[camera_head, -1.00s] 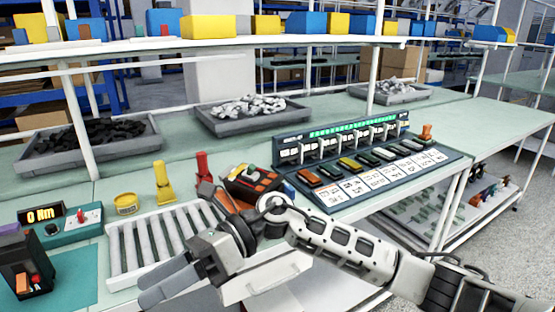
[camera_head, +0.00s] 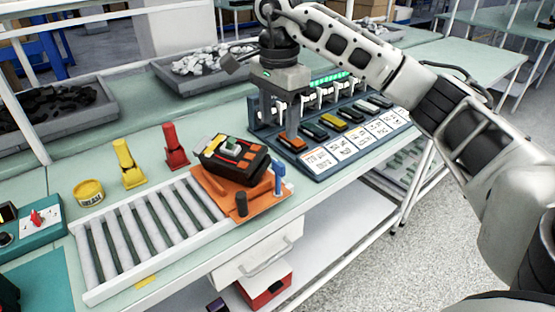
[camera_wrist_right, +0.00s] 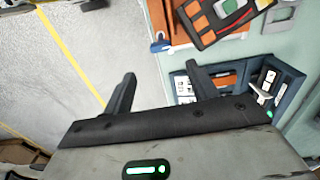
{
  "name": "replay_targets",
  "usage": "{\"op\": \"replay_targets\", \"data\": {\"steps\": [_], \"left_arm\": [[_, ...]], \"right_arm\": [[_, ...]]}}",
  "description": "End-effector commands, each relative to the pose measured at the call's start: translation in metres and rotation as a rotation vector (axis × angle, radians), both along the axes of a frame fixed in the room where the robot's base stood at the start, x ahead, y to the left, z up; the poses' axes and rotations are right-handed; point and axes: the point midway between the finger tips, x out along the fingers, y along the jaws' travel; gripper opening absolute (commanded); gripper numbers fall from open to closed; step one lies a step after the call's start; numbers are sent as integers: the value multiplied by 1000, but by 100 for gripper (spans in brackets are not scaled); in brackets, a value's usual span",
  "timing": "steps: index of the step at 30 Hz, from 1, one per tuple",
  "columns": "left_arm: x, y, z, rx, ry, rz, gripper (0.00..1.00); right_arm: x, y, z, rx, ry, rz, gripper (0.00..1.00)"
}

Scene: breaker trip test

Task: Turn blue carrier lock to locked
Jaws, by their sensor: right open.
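The blue carrier lock (camera_head: 279,176) stands upright at the right edge of the orange carrier (camera_head: 262,203), with a dark knob beside it. A black breaker with orange parts (camera_head: 238,160) lies on the carrier. In the right wrist view the blue lock (camera_wrist_right: 160,46) lies beyond the gap between my fingertips, at the orange carrier's edge (camera_wrist_right: 178,25). My right gripper (camera_head: 279,130) is open and empty, pointing down, to the upper right of the lock and apart from it. It hides part of the breaker rack. My left gripper is not in view.
The carrier sits at the right end of a roller conveyor (camera_head: 150,232). Yellow (camera_head: 128,165) and red (camera_head: 175,148) clamp-like stands are behind it. A dark blue rack with breakers and label cards (camera_head: 340,150) is to the right. Open floor lies in front.

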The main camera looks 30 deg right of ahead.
Motion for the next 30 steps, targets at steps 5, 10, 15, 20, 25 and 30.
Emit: {"op": "replay_targets", "data": {"steps": [5,10,15,20,25,30], "left_arm": [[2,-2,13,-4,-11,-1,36],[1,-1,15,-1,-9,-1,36],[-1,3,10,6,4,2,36],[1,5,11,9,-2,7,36],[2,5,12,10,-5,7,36],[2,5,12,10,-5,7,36]], "right_arm": [[-1,0,-39,-1,5,0,58],[-1,0,-71,0,3,-2,58],[0,0,-92,1,1,-1,58],[0,0,-99,1,-1,0,58],[0,0,-100,1,-1,0,58],[0,0,-100,1,-1,0,33]]}}
